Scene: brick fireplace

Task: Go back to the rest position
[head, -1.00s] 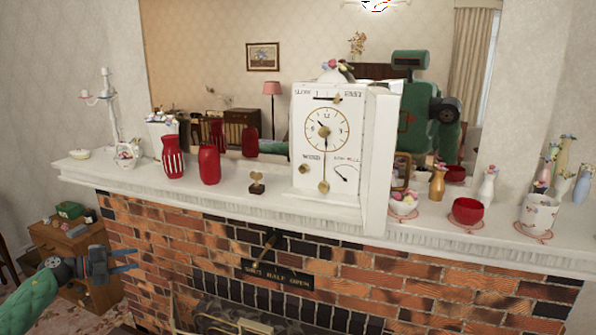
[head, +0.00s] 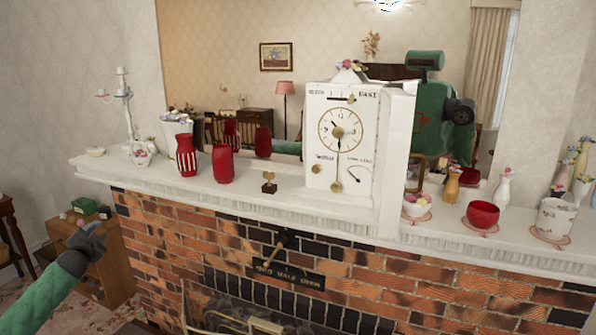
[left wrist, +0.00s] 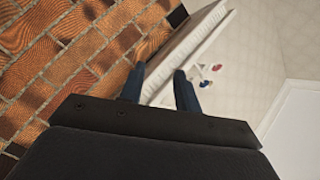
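My left gripper (head: 96,234) is at the lower left of the head view, at the end of my green arm, apart from the mantel. It is in front of the wooden cabinet (head: 112,268) and left of the brick fireplace (head: 150,235). In the left wrist view its two blue fingers (left wrist: 160,68) stand apart with nothing between them, so it is open and empty. My right gripper is not in view.
The white mantel shelf (head: 290,205) carries a clock (head: 340,140), red vases (head: 186,155), a red bowl (head: 482,214) and a white candle holder (head: 126,105). A mirror (head: 230,60) behind it reflects me. The wooden cabinet stands beside the bricks.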

